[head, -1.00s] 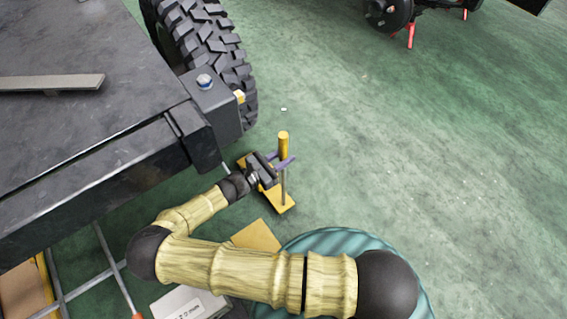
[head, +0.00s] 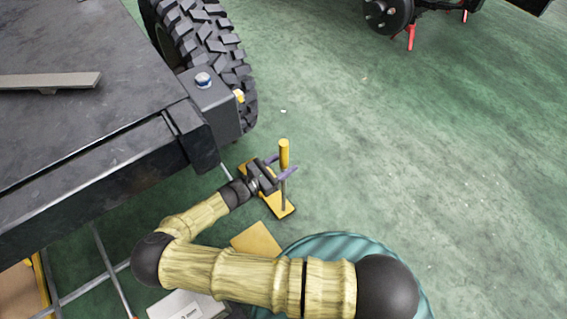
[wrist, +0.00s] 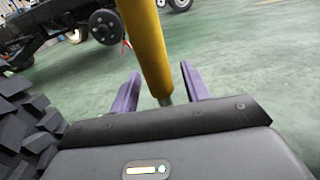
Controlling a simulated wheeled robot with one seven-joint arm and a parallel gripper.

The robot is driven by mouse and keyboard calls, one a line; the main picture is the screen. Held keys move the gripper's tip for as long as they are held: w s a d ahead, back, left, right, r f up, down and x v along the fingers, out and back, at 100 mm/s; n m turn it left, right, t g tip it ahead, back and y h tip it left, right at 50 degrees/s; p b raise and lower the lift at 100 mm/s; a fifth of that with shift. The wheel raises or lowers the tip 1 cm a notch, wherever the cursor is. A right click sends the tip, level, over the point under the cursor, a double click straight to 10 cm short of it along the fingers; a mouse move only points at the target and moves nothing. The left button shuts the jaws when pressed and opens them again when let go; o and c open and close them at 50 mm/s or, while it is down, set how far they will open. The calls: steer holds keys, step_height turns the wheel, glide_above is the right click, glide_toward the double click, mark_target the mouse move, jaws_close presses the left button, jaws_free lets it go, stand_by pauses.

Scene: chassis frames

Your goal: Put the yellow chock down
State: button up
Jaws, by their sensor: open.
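The yellow chock (head: 285,209) rests on the green floor, its yellow base flat and its thin rod upright under a yellow grip. In the wrist view the grip and rod (wrist: 148,45) rise between my fingers. My gripper (head: 281,166) is open, with one purple finger on each side of the rod. In the wrist view, both fingers of my gripper (wrist: 159,86) stand apart from the rod, with gaps on both sides. My wrist hides the middle of the chock's base in the head view.
A black chassis frame (head: 90,150) with a knobby tyre (head: 205,45) stands left of the chock. A yellow-tan flat piece (head: 256,240) lies near my arm. Another vehicle's wheel hub (head: 388,12) is at the top. Open floor lies to the right.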

steer(key=shift+r, duration=0.15)
steer(key=shift+s+a, duration=0.15)
steer(key=shift+a, duration=0.05)
steer(key=p+v, duration=0.3)
steer(key=v, duration=0.8)
steer(key=shift+s+a, duration=0.15)
steer(key=shift+s, duration=0.1)
steer(key=shift+r, duration=0.1)
stand_by(0.7)
